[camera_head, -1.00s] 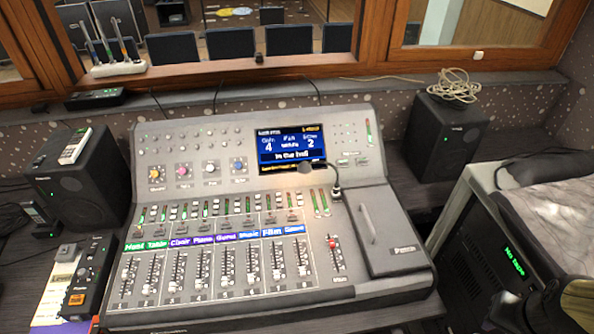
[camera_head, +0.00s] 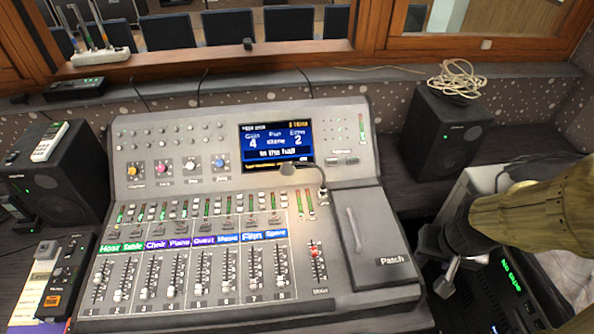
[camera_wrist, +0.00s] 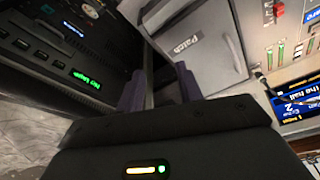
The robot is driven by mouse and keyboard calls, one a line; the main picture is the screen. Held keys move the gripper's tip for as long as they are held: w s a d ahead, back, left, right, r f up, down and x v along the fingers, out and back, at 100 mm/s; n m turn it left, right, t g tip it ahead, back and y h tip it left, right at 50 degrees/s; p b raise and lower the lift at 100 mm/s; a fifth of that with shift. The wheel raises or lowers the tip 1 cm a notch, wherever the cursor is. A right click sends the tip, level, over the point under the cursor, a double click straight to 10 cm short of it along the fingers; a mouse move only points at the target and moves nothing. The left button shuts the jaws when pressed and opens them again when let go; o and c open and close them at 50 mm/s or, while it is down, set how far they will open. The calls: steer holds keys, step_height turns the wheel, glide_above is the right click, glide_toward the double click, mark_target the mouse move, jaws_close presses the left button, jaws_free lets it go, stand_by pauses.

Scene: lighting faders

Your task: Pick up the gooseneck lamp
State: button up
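The gooseneck lamp stands on the mixing console (camera_head: 120,170), just below the screen. Its small grey head (camera_head: 289,170) is at the left end of a thin neck that bends down to a base near the patch cover. My gripper (camera_head: 447,275) is in the lower right of the head view, right of the console and well apart from the lamp. In the wrist view its two dark fingers (camera_wrist: 160,88) are spread with a gap between them and nothing held. The lamp is hard to make out there, near the right edge.
The Patch cover (camera_head: 367,240) lies between my gripper and the lamp. A black speaker with coiled cable (camera_head: 445,130) stands behind on the right. A rack unit with green text (camera_head: 512,285) is below my arm. Faders fill the console's front. Another speaker (camera_head: 50,175) stands left.

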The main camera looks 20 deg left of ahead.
steer(key=shift+d, duration=0.15)
steer(key=shift+o, duration=1.2)
steer(key=shift+s, duration=0.1)
steer(key=w+a+r+m+g+y, duration=0.1)
steer(key=w+a+m, duration=0.35)
steer(key=w, duration=0.45)
steer(key=w+a+r+m+g+y, duration=0.1)
steer(key=w+a+m, duration=0.2)
steer(key=w+a, duration=0.35)
steer(key=w+a+m+g+y, duration=0.2)
steer(key=w+a+m, duration=0.3)
steer(key=w+a, duration=0.5)
steer(key=shift+a+r+g+p, duration=0.3)
steer(key=shift+a+r, duration=0.05)
steer(key=shift+a, duration=0.25)
